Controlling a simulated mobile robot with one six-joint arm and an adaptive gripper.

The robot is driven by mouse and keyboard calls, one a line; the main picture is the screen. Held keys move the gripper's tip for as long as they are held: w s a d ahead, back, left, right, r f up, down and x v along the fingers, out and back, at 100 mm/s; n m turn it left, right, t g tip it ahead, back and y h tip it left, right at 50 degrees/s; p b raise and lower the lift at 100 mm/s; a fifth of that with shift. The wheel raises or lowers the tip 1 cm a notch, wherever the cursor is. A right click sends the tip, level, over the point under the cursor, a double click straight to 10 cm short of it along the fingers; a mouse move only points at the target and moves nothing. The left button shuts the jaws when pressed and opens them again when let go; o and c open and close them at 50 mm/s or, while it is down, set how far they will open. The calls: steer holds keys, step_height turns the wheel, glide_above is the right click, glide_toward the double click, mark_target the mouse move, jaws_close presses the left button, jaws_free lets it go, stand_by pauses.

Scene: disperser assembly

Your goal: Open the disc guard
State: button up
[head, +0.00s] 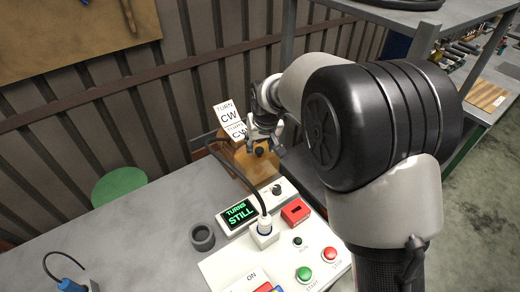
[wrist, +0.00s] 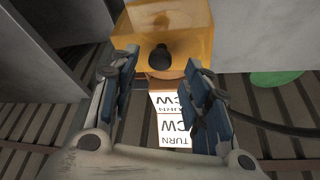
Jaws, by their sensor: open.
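The disc guard (head: 257,168) is an amber, see-through box at the back of the bench in the head view. It also shows at the top of the wrist view (wrist: 188,42). A round black knob (wrist: 160,58) sticks out from its front; it shows in the head view too (head: 259,152). My gripper (wrist: 161,66) is open and empty, its two blue-padded fingers on either side of the knob in the picture. In the head view my gripper (head: 264,146) is just above the guard. I cannot tell whether the fingers touch the knob. What is inside the guard is unclear.
White "TURN CW" cards (head: 232,120) stand beside the guard. In front are a display reading "TURNS STILL" (head: 240,213), a plugged cable (head: 264,227), a red block (head: 295,211) and a panel with green and red buttons (head: 304,273). A dark ring (head: 202,237) sits on the bench.

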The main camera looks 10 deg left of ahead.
mark_target(260, 149)
steer(key=shift+x, duration=1.6)
jaws_close()
